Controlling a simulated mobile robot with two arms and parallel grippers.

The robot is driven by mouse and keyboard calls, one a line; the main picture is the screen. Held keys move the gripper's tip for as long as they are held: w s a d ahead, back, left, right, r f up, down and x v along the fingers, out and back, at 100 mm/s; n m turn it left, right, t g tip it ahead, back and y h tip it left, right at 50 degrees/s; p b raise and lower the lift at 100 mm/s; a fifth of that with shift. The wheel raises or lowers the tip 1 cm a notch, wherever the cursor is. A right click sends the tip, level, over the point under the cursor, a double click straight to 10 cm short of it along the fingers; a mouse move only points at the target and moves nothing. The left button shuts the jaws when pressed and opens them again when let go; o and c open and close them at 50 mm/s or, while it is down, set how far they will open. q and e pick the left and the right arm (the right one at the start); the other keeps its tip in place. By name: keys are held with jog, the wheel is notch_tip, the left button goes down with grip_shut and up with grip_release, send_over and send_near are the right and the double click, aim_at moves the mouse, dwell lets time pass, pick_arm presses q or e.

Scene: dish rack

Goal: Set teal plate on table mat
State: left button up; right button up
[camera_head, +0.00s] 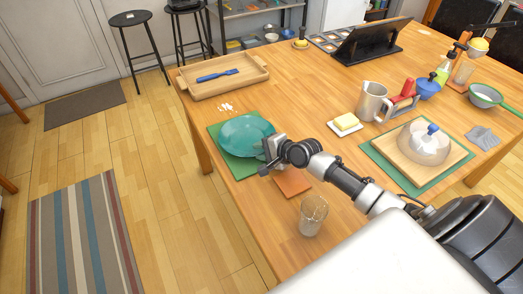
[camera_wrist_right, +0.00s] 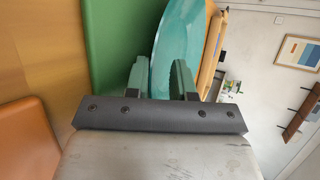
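The teal plate (camera_head: 243,135) is over the green table mat (camera_head: 240,171) at the table's left front side in the head view. The mat shows around its lower and left edges. My right gripper (camera_head: 268,152) is at the plate's right edge. In the right wrist view, the plate (camera_wrist_right: 172,38) runs between the two fingers of the right gripper (camera_wrist_right: 160,80), which close on its rim. The green mat (camera_wrist_right: 112,40) lies beside it there. I cannot tell whether the plate's underside touches the mat. My left gripper is not in view.
An orange-brown square (camera_head: 292,183) and a clear glass (camera_head: 312,215) are near my right arm. A wooden tray (camera_head: 190,90) with a blue utensil stands behind the plate. A butter dish (camera_head: 345,125), a metal pitcher (camera_head: 371,102) and a domed board (camera_head: 424,145) are to the right.

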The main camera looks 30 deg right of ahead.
jog(key=shift+s+a+f+g, duration=0.1)
jog(key=shift+s+f+g, duration=0.25)
jog(key=shift+f, duration=0.35)
jog(key=shift+s+r, duration=0.2)
jog(key=shift+s, duration=0.1)
jog(key=v, duration=0.7)
jog(key=p+v, duration=0.1)
jog(key=v, duration=0.2)
jog(key=shift+w+d+r, duration=0.1)
jog(key=shift+d+r, duration=0.2)
jog(key=shift+r, duration=0.05)
jog(key=shift+c, duration=0.4)
grip_shut()
dwell(0.4)
